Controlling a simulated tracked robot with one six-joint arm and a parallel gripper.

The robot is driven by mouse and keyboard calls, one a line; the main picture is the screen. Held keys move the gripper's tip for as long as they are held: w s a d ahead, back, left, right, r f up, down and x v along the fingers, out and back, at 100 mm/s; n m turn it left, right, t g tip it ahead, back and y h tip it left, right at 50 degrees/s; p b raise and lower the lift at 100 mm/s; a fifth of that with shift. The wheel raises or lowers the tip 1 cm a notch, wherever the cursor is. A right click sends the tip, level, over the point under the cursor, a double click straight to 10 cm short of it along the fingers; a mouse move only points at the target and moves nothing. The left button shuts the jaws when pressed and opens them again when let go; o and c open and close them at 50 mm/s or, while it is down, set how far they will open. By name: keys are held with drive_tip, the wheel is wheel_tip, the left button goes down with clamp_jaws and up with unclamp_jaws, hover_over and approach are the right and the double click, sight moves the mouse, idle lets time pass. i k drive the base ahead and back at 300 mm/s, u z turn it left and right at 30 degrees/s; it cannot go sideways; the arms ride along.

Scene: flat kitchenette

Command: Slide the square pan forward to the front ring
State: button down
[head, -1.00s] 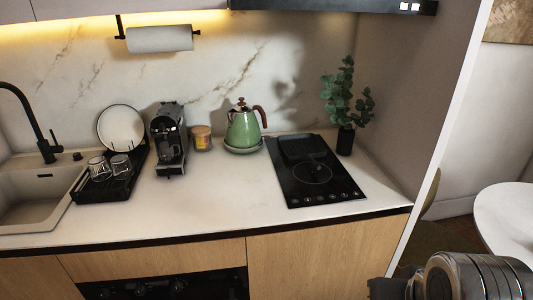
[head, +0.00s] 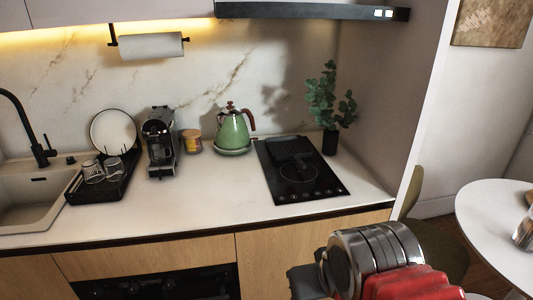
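The dark square pan (head: 290,149) sits on the rear part of the black cooktop (head: 318,188), at the right of the counter. The front ring (head: 298,173) shows as a thin pale circle in front of the pan, and nothing stands on it. The pan is hard to tell apart from the black glass. Part of my arm shows at the lower right, in front of the counter and well away from the pan. My gripper's fingers do not show.
A green kettle (head: 233,130) stands left of the cooktop and a potted plant (head: 329,142) stands behind its right side. A coffee machine (head: 160,142), a dish rack (head: 101,187) and a sink are farther left. The counter front (head: 190,208) is clear. A white round table (head: 490,225) is at the right.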

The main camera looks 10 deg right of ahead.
sight(293, 147)
drive_tip(key=z, duration=0.05)
drive_tip(key=i, duration=1)
drive_tip(key=u, duration=0.05)
